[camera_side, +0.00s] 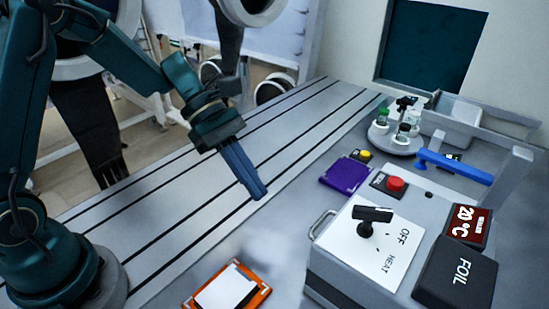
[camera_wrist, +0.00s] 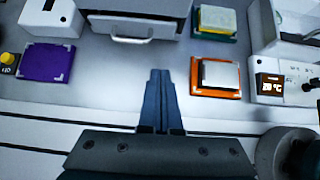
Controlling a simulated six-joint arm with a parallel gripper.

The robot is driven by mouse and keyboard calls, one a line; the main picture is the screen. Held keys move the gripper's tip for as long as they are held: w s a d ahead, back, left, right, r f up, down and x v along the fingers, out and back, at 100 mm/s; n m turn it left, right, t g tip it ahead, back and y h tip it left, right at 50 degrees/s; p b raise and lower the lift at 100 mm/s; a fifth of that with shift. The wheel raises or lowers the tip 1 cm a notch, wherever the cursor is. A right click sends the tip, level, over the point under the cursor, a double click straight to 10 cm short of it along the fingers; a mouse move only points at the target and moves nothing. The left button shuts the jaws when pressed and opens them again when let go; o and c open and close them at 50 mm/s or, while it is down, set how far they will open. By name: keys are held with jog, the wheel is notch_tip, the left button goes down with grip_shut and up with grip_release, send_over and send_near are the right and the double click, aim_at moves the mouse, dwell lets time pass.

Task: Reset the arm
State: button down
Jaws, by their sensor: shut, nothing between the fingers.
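My gripper (camera_side: 256,190) hangs in the air above the grooved bench rail, left of the white heater box (camera_side: 335,270). Its blue fingers are together and hold nothing. In the wrist view my gripper (camera_wrist: 159,73) points toward the grey bench, between a purple pad (camera_wrist: 47,62) and an orange tray with a white block (camera_wrist: 216,75). My arm is bent over from its base at the left of the side view.
The heater box carries a black lever (camera_side: 372,214), a 20 °C display (camera_side: 467,225) and a black FOIL block (camera_side: 455,275). A red button (camera_side: 396,184) is behind it. A round rack with bottles (camera_side: 396,140) and a blue-handled bar (camera_side: 453,166) stand farther back.

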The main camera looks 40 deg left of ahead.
jog(key=s+r+m+t+y, duration=0.2)
jog(key=s+r+m+y, duration=0.2)
jog(key=s+r+m, duration=0.35)
jog(key=s+a+f+m+t+y, duration=0.1)
jog(key=s+a+m+t+y, duration=0.2)
jog(key=m, duration=0.7)
jog(key=s+a+y, duration=0.2)
jog(key=a, duration=0.2)
jog(key=shift+s+m, duration=0.15)
jog(key=shift+m, duration=0.2)
